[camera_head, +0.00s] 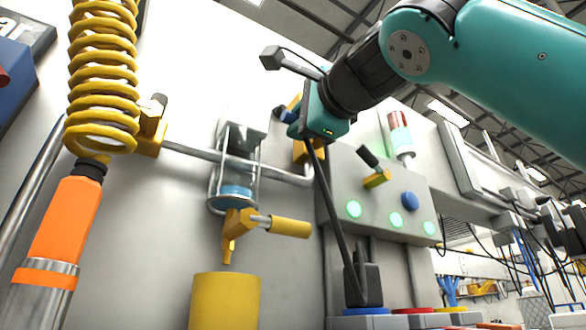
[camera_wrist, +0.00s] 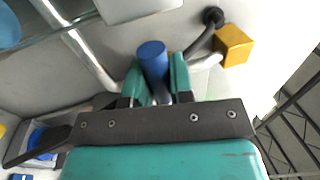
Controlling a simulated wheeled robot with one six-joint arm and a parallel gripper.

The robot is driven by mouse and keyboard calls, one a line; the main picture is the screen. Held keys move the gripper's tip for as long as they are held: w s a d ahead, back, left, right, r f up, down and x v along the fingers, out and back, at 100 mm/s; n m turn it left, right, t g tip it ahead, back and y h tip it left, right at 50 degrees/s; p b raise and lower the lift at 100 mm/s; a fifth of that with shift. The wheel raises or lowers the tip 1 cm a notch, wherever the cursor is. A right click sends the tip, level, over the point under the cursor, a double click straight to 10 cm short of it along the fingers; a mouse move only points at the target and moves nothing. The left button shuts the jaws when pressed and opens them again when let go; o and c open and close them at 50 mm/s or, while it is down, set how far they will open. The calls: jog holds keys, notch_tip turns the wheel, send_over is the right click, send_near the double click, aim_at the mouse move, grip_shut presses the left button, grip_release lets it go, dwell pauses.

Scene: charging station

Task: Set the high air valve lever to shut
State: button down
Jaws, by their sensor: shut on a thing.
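The valve lever in my grip has a blue round handle (camera_wrist: 152,58), which also shows in the head view (camera_head: 281,113). Its yellow valve body (camera_head: 306,150) sits on the metal pipe at the machine wall, and a yellow block (camera_wrist: 235,46) shows beside the handle in the wrist view. My gripper (camera_wrist: 159,84) is shut on the blue handle, one teal finger on each side. In the head view my gripper (camera_head: 292,128) reaches in from the upper right. The joint between lever and valve body is mostly hidden.
A glass filter bowl (camera_head: 235,165) with a yellow drain valve (camera_head: 240,225) hangs left of my gripper. A grey control box (camera_head: 375,195) with green lights and a switch is close on the right. A yellow coiled hose (camera_head: 102,75) hangs at the left.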

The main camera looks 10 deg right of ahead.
jog(key=shift+d, duration=0.1)
jog(key=c, duration=1)
grip_release()
